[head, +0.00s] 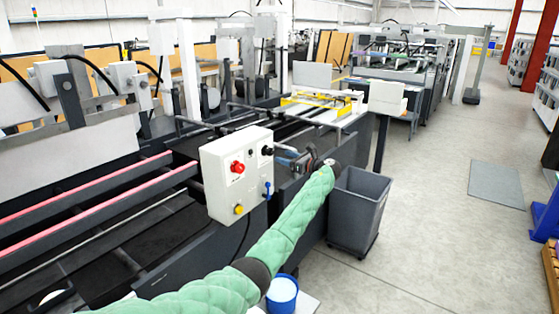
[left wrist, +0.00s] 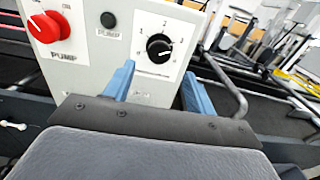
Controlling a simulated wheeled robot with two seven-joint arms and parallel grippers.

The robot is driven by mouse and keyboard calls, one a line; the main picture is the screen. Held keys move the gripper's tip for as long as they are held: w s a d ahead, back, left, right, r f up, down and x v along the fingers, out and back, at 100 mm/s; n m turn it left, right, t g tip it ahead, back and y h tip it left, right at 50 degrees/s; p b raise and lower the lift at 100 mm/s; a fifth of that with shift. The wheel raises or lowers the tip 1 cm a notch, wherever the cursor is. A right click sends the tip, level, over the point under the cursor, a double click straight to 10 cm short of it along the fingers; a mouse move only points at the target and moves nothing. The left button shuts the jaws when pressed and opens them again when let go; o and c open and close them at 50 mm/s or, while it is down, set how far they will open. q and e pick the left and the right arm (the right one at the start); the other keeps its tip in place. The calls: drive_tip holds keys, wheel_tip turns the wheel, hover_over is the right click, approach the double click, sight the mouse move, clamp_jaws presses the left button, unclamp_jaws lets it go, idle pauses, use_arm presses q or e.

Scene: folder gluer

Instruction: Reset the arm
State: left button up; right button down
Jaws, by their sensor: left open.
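My left arm, in a green padded sleeve, reaches in from the bottom of the head view. Its gripper (head: 292,157) is beside the right edge of a white control box (head: 222,190). In the left wrist view the two blue fingers of the left gripper (left wrist: 157,88) are apart with nothing held between them. The black numbered dial (left wrist: 159,47) on the box shows between the fingertips. A red knob (left wrist: 48,27) labelled PUMP is to the left; it also shows in the head view (head: 237,167). I cannot tell whether a finger touches the box.
A grey bin (head: 358,210) stands on the floor just right of my left arm. A blue-rimmed bucket (head: 282,293) is below the arm. The folder gluer's rails (head: 100,205) fill the left side. The floor at right is largely clear around a grey mat (head: 496,184).

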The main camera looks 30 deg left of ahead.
use_arm(q)
drive_tip(key=shift+d, duration=0.6)
use_arm(e)
drive_tip(key=shift+w+a+r, duration=0.15)
drive_tip(key=shift+w+r, duration=0.15)
drive_tip(key=shift+w, duration=0.1)
